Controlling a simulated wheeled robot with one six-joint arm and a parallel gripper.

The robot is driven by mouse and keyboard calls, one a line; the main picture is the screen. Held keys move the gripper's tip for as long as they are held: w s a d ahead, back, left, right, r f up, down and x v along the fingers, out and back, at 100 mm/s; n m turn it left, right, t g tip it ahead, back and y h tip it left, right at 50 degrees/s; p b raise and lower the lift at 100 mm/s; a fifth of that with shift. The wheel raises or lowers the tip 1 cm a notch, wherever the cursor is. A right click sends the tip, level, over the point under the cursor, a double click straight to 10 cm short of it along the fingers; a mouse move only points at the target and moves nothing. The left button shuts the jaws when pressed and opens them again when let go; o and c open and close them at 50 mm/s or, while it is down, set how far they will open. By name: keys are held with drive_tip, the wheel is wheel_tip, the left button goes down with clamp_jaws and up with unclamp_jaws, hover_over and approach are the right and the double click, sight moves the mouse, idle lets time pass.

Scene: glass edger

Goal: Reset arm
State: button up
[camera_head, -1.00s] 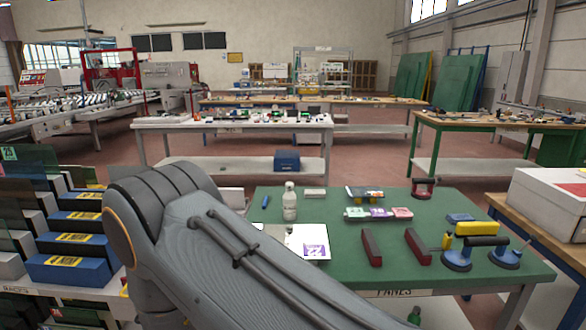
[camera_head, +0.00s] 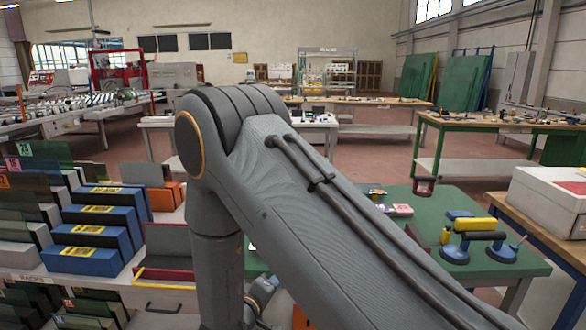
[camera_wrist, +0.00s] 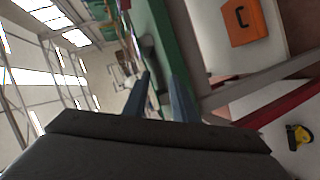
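My arm fills the middle of the head view, with its elbow raised and a link running down to the lower right. In the wrist view, my gripper (camera_wrist: 160,90) shows two grey-blue fingers standing apart, with nothing visible held between them. The wrist view is tilted on its side. The green table (camera_head: 400,255) is partly hidden behind my arm in the head view. Its green edge also shows beyond the fingers in the wrist view (camera_wrist: 180,45).
A rack with blue stepped blocks (camera_head: 85,260) stands at the left. A white box (camera_head: 550,200) is at far right. An orange case (camera_wrist: 243,22) shows in the wrist view.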

drive_tip(key=d+r+m+g+y, duration=0.5)
drive_tip(key=d+r+y, duration=0.1)
drive_tip(key=d+r, duration=0.15)
drive_tip(key=s+d+r+m+g, duration=0.2)
drive_tip(key=s+d+g, duration=0.1)
drive_tip(key=s+d, duration=0.5)
drive_tip(key=s+d+r+m+g, duration=0.2)
drive_tip(key=s+d+g, duration=0.2)
drive_tip(key=s+d, duration=0.4)
drive_tip(key=s, duration=0.6)
drive_tip(key=shift+s+d+r, duration=0.15)
drive_tip(key=shift+s+d, duration=0.1)
